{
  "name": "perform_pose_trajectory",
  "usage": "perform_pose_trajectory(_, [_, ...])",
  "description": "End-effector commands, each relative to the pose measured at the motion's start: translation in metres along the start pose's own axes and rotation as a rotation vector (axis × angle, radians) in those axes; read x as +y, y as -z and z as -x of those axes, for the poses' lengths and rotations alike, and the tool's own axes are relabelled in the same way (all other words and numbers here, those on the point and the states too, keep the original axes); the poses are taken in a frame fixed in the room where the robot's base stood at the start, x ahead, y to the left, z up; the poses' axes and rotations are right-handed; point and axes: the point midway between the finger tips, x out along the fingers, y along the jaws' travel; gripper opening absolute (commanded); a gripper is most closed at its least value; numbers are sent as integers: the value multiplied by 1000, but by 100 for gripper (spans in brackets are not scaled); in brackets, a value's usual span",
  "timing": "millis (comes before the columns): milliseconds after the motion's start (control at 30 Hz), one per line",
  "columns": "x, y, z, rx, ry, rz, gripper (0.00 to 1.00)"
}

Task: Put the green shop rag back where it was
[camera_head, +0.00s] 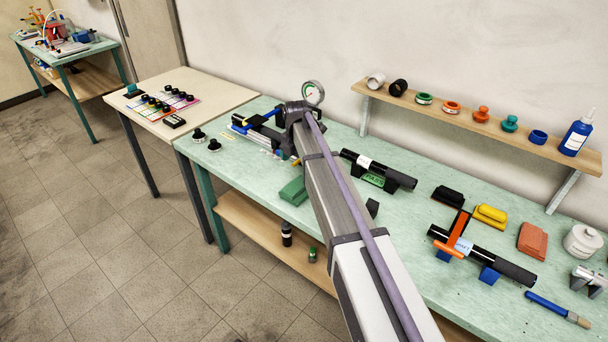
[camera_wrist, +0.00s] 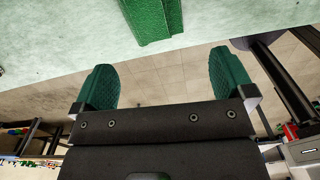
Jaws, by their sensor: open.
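The green shop rag (camera_head: 294,191) lies folded on the pale green workbench (camera_head: 230,172), close to its front edge and just left of my arm. In the wrist view the rag (camera_wrist: 152,18) shows at the top, cut off by the picture's edge, on the bench surface. My gripper (camera_wrist: 163,82) is open and empty there, its two green-padded fingers wide apart with floor tiles visible between them. The rag is apart from the fingers. In the head view my arm reaches over the bench, and the gripper cannot be clearly made out.
Black tubes on stands (camera_head: 378,170), a yellow block (camera_head: 490,214), a red-brown pad (camera_head: 532,240) and a brush (camera_head: 556,309) occupy the bench. A wall shelf (camera_head: 470,118) holds several small items. A beige table (camera_head: 150,112) adjoins on the left. Bottles stand on the lower shelf (camera_head: 262,225).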

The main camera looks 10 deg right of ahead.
Motion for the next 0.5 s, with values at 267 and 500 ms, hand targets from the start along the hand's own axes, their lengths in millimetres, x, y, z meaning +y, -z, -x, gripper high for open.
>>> perform_pose_trajectory(267, [-154,104,-3,2,-5,-1074,100])
perform_pose_trajectory(500, [-260,178,-4,9,-9,-2020,100])
